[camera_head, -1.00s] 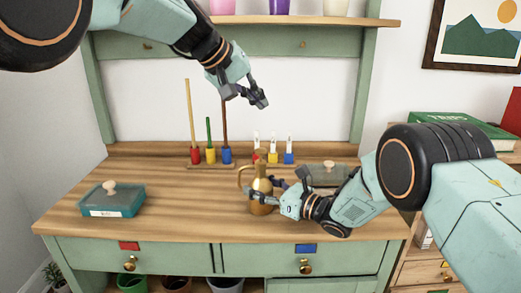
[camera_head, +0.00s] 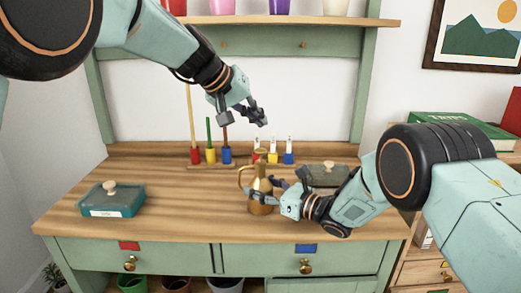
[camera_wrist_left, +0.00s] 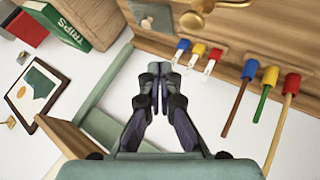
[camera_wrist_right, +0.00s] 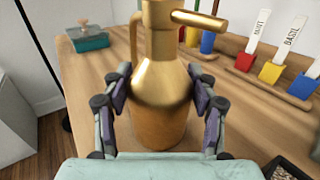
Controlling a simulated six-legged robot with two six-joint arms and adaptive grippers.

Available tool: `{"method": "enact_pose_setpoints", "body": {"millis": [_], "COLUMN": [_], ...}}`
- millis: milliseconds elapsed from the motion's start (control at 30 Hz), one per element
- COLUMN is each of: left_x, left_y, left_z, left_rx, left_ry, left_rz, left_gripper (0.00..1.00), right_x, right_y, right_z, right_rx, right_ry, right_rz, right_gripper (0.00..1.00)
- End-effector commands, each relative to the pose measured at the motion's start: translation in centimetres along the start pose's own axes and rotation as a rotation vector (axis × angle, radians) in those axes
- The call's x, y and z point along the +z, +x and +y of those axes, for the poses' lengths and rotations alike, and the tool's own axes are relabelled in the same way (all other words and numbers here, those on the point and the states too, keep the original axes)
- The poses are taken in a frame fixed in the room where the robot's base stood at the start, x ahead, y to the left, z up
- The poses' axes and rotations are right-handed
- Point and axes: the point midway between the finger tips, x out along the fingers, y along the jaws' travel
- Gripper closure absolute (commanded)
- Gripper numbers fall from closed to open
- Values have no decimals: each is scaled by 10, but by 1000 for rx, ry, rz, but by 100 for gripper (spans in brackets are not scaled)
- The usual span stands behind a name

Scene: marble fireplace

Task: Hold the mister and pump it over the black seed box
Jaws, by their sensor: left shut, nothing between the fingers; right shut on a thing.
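The brass mister (camera_head: 262,204) stands upright on the wooden desktop, handle to the left in the head view. My right gripper (camera_head: 266,190) is shut around its body. The right wrist view shows the mister (camera_wrist_right: 160,100) between the two fingers, its spout pointing right. My left gripper (camera_head: 244,115) is above and behind the mister, shut and empty; its fingertips meet in the left wrist view (camera_wrist_left: 155,72). The dark seed box (camera_head: 326,175) lies right of the mister, partly hidden by my right gripper. Its corner shows in the right wrist view (camera_wrist_right: 284,170).
A teal box with a round knob (camera_head: 112,200) stands at the desk's left. Behind the mister are a rack of coloured-handled tools (camera_head: 211,155) and several labelled markers (camera_head: 273,157). A shelf (camera_head: 290,20) with pots spans above. The front middle-left desktop is clear.

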Motion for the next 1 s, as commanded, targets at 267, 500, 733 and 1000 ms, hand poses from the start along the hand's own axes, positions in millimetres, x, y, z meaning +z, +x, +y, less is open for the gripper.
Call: {"method": "enact_pose_setpoints", "body": {"millis": [267,500,733,1000], "left_x": [16,22,22,22], "left_y": [23,31,31,31], "left_z": [-16,-22,-22,-22], "left_rx": [1,1,1,1], "left_ry": [-1,0,1,1], "left_rz": [-1,-1,-1,-1], "left_gripper": [100,100,100,100], "right_x": [0,0,0,0], "right_y": [0,0,0,0], "right_z": [0,0,0,0], "right_rx": [0,0,0,0], "right_ry": [0,0,0,0], "right_rz": [-1,-1,-1,-1], "right_gripper": [86,86,86,86]}}
